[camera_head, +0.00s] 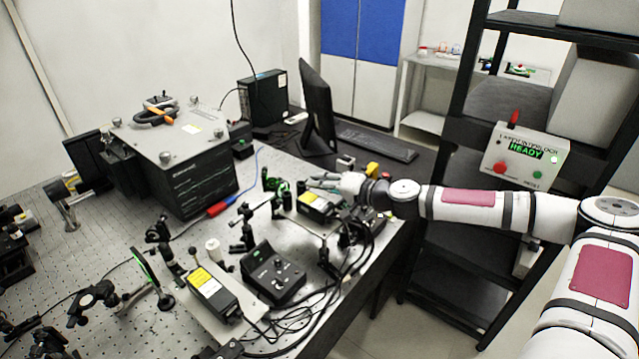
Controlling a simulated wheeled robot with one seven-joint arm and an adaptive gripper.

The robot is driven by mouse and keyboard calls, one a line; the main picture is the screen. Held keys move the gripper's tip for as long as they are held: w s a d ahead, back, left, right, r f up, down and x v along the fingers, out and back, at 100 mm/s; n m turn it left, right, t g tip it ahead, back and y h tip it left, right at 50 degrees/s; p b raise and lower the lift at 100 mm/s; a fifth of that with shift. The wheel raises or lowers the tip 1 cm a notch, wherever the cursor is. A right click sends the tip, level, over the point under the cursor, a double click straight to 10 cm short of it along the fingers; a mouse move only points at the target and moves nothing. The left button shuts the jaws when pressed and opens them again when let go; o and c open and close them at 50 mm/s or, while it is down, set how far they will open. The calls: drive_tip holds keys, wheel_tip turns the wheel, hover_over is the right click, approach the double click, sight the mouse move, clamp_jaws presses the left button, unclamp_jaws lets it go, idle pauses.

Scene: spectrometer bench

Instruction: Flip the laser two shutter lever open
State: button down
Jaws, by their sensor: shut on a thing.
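My gripper (326,182) reaches in from the right, low over the back right part of the optical table. It is shut on a small part at the rear laser box (316,207), a black box with a yellow label. The part is too small and too covered by the fingers to make out, so I cannot tell whether it is the shutter lever or how the lever stands. A second black laser box (212,291) with a yellow label sits on a plate at the front. I cannot read which box is laser two.
A black control box (272,277) with knobs stands between the lasers. Optics mounts, posts and loose cables crowd the optical table (120,262). A monitor (317,108) stands behind my gripper. A black shelf rack holds a panel (522,157) reading "READY" at right.

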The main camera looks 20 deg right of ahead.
drive_tip(key=c, duration=1.8)
unclamp_jaws()
drive_tip(key=shift+f, duration=0.1)
drive_tip(key=v, duration=1.2)
drive_tip(key=shift+d, duration=0.15)
